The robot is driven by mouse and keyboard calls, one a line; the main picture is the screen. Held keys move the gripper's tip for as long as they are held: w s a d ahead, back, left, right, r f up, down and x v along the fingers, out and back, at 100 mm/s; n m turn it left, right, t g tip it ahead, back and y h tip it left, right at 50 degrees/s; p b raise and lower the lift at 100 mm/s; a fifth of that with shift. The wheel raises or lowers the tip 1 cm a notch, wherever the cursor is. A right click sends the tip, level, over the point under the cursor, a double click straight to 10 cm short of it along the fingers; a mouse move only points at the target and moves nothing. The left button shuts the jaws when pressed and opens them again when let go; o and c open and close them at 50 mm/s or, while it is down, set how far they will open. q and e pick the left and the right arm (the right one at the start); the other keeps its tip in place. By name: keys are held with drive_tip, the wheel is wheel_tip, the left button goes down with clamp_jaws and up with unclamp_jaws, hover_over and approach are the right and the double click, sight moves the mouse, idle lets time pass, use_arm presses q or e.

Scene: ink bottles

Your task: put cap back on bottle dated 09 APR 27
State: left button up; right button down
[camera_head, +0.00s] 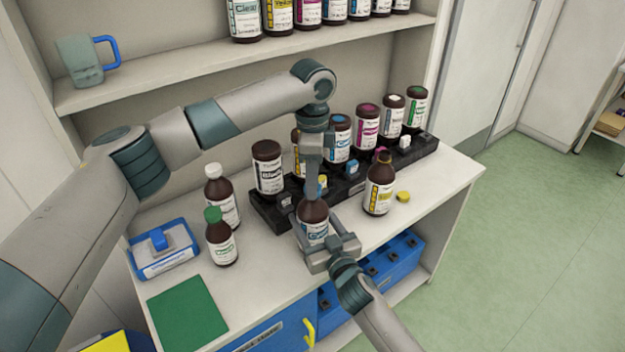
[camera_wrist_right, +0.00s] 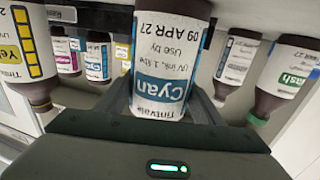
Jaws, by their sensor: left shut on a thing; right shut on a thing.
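The brown cyan-ink bottle (camera_head: 313,232) stands upright at the table's front edge. In the right wrist view its label (camera_wrist_right: 165,60) reads "Cyan" and "09 APR 27", upside down. My right gripper (camera_head: 328,246) is shut around the bottle's body from the front. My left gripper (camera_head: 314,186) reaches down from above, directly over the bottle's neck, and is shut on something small.
A black rack (camera_head: 265,212) with several bottles stands behind. A yellow-label bottle (camera_head: 379,186) stands at right, with a yellow cap (camera_head: 403,196) lying beside it. A green-capped bottle (camera_head: 221,238) and a white-capped bottle (camera_head: 217,190) stand left, near a blue-and-white box (camera_head: 165,262) and green mat (camera_head: 188,312).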

use_arm(q)
drive_tip(key=m, duration=2.5)
drive_tip(key=shift+w+m, duration=0.1)
drive_tip(key=shift+m, duration=1.2)
drive_tip(key=o, duration=1)
